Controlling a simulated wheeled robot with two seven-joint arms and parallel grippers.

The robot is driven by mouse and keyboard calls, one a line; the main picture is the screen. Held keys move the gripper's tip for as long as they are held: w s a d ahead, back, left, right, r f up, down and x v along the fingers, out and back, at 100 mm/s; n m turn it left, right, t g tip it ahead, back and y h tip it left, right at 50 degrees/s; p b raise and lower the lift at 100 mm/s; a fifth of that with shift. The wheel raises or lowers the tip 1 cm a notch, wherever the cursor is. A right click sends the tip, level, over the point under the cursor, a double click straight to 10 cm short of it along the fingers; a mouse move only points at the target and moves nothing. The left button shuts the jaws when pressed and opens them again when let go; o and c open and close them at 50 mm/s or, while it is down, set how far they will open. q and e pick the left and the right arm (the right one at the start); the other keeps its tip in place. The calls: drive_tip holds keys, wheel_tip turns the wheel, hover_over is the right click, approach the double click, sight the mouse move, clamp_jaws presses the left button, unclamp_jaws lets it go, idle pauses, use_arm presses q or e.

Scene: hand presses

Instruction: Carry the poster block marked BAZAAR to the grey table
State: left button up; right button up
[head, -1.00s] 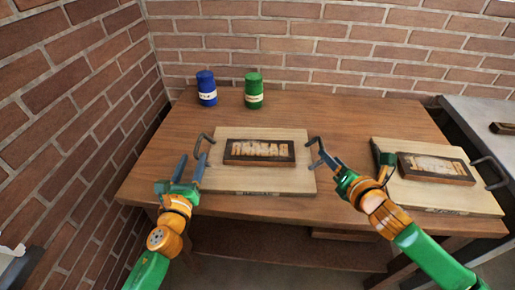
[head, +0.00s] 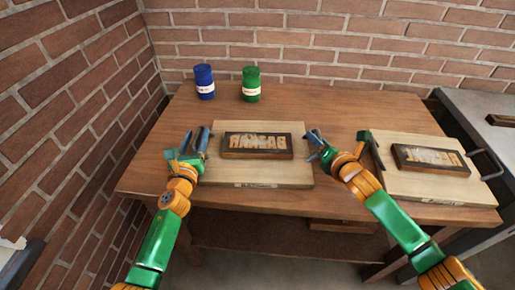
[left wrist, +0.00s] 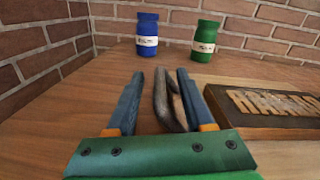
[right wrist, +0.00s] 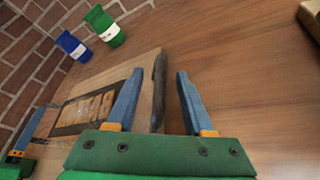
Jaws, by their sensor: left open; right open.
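The poster block marked BAZAAR, its raised letters reading mirrored, lies in a dark frame (head: 258,154) on a pale wooden board (head: 262,176) with a dark handle at each side. My left gripper (head: 200,143) is open at the left handle; in the left wrist view the handle (left wrist: 168,100) stands between the open fingers (left wrist: 160,98). My right gripper (head: 313,140) is open at the right handle; in the right wrist view that handle (right wrist: 158,92) shows between the fingers (right wrist: 157,95), nearer the left one. The grey table (head: 480,103) stands at the far right.
A second pale board (head: 440,190) with another framed block (head: 430,159) lies to the right, close to my right arm. A blue jar (head: 204,82) and a green jar (head: 251,84) stand at the back of the wooden table (head: 330,105). Brick walls close the back and left.

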use_arm(q)
clamp_jaws()
use_arm(e)
clamp_jaws()
drive_tip(key=shift+d, duration=0.1)
use_arm(q)
drive_tip(key=shift+a+f, duration=0.1)
drive_tip(key=shift+a, duration=0.1)
use_arm(e)
drive_tip(key=shift+d+f, duration=0.1)
drive_tip(key=shift+d, duration=0.1)
idle(0.4)
